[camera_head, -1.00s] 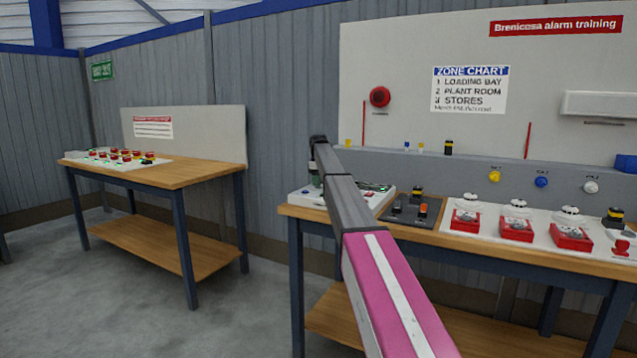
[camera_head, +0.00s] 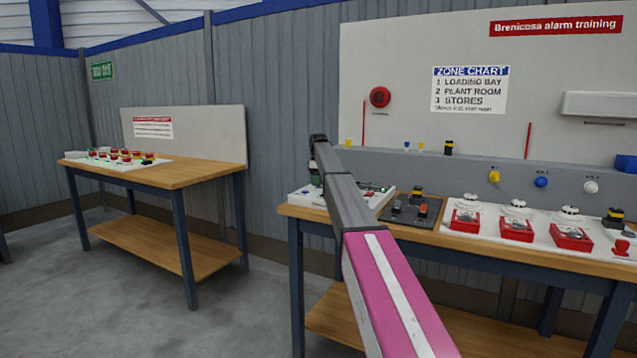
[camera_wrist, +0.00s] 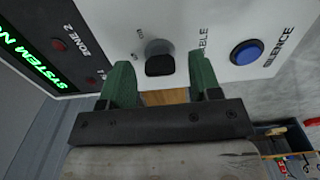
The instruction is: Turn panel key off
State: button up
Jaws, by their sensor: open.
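The panel key (camera_wrist: 160,62) is a black knob on a grey round base, on the white control panel (camera_wrist: 195,25) in the wrist view. My gripper (camera_wrist: 165,85) is open, with one green finger to each side of the key and slightly below it in the picture. I cannot tell whether either finger touches it. In the head view the panel (camera_head: 309,197) sits at the left end of the right-hand bench, partly hidden behind my arm. The key itself is hidden there.
Beside the key are a blue SILENCE button (camera_wrist: 246,53) and a green lit display (camera_wrist: 25,60). A dark switch plate (camera_head: 408,212) and several red call points (camera_head: 516,230) stand to the right on the bench (camera_head: 500,252). A second bench (camera_head: 190,172) stands at left.

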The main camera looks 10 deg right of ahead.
notch_tip(320, 180, up, 10)
jog(key=shift+r, duration=0.2)
jog(key=shift+s, duration=0.1)
dwell(0.3)
